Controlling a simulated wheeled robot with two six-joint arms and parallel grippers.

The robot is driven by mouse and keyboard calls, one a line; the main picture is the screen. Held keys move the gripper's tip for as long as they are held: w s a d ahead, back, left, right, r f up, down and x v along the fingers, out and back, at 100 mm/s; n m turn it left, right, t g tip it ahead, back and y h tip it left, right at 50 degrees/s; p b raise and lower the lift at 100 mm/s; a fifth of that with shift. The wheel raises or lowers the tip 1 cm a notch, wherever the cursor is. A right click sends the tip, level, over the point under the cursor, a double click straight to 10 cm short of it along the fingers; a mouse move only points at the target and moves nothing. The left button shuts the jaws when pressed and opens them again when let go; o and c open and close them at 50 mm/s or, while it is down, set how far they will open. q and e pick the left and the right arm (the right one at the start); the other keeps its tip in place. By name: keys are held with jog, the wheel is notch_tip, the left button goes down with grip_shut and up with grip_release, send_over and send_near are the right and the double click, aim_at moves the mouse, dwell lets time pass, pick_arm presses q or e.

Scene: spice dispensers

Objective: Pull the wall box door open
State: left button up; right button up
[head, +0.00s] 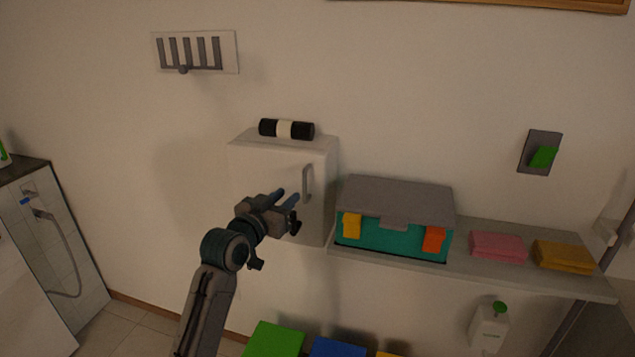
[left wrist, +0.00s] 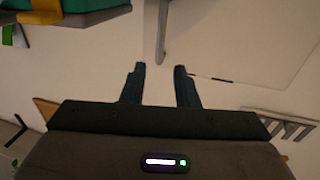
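The white wall box (head: 265,175) is mounted on the wall, and its door (head: 318,220) looks shut. A grey vertical bar handle (head: 307,183) is on the door. My left gripper (head: 288,199) is in front of the box, just left of the handle in the head view. In the left wrist view, the handle (left wrist: 162,35) lies ahead of my left gripper (left wrist: 159,72), in line with the gap between its fingers. The fingers are apart with nothing between them. My right gripper is in neither view.
A black and white cylinder (head: 286,129) lies on top of the box. A shelf (head: 510,279) to the right carries a teal toolbox (head: 390,240) with a grey lid, close beside the box, and pink (head: 498,247) and yellow (head: 565,256) folded cloths.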

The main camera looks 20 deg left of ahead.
aim_at(304, 183)
pick_arm(q)
jog(key=p+x, duration=0.2)
jog(key=x, duration=0.6)
jog(key=shift+w+d, duration=0.15)
jog(key=shift+w, duration=0.55)
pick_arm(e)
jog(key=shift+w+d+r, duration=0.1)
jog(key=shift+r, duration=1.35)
